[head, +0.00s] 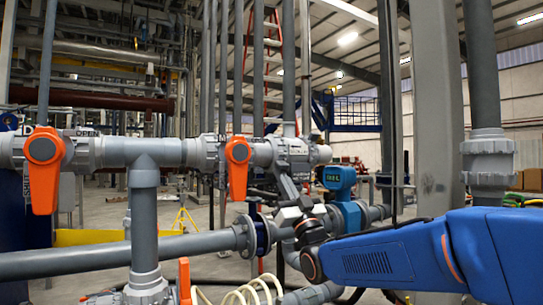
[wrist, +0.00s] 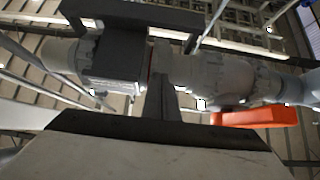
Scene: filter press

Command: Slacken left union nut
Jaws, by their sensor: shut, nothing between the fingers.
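In the head view, a grey horizontal pipe run carries two valves with orange handles, the left valve (head: 43,160) and the right valve (head: 238,160). Ribbed grey union nuts flank the valves, one left of the right valve (head: 207,152) and one on its right (head: 262,153). I cannot tell which is the task's left nut. My gripper (head: 284,175) is just below the pipe, right of the right valve. In the wrist view my gripper (wrist: 163,85) is shut and empty, its tips close under the pipe; contact is unclear. An orange handle (wrist: 255,117) lies right of it.
A lower grey pipe (head: 120,258) crosses beneath the valves. A blue meter (head: 339,180) stands right of my gripper. A tee pipe (head: 144,215) drops between the valves. A grey column (head: 436,110) stands at the right. A dark box (wrist: 118,55) sits close to my fingers in the wrist view.

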